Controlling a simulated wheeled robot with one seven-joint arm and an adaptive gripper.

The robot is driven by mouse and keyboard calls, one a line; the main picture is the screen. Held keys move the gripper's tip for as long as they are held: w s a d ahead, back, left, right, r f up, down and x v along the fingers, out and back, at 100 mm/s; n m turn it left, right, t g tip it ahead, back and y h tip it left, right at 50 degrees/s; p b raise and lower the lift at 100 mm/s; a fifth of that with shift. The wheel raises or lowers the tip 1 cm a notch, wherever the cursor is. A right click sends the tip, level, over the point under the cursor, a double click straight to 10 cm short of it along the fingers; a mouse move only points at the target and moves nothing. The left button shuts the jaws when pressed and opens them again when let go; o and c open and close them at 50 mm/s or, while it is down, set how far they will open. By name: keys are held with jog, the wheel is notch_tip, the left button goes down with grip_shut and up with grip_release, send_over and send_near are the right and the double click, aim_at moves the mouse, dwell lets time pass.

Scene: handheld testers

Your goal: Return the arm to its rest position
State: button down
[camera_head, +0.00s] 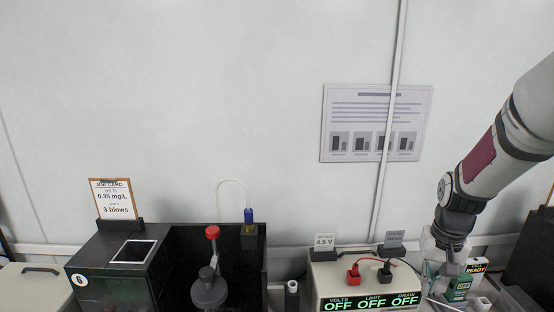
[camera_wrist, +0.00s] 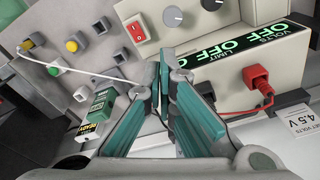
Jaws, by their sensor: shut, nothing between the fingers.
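My arm comes in from the right edge in the head view and reaches down to the bench. My gripper (camera_head: 447,272) points down between the power supply (camera_head: 328,283) and a small green handheld tester (camera_head: 459,287). In the wrist view my gripper (camera_wrist: 163,82) has its teal-padded fingers brought together at the tips, with nothing between them. The green tester with a READY label also shows left of the fingers in the wrist view (camera_wrist: 97,116). I cannot tell whether the gripper touches anything.
The power supply reads OFF on its displays, with a red plug (camera_head: 354,271) and black plug (camera_head: 385,273) on top. A black box marked 6 (camera_head: 100,280), a red-knobbed device (camera_head: 210,284) and a job card (camera_head: 113,199) stand left. The wall above is mostly clear.

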jog(key=s+a+r+n+t, duration=0.1)
jog(key=s+a+r, duration=0.3)
jog(key=r, duration=0.2)
jog(key=s+a+r+n+t, duration=0.1)
jog(key=s+a+r, duration=0.35)
jog(key=r, duration=0.25)
jog(key=s+a+r+n+t, duration=0.1)
jog(key=s+a+r, duration=0.1)
jog(key=s, duration=0.4)
jog(key=s+a+r+n+t, duration=0.1)
jog(key=s+a+r, duration=0.1)
jog(key=s+a, duration=0.2)
jog(key=s, duration=0.3)
jog(key=shift+r, duration=0.2)
jog(key=shift+s, duration=0.1)
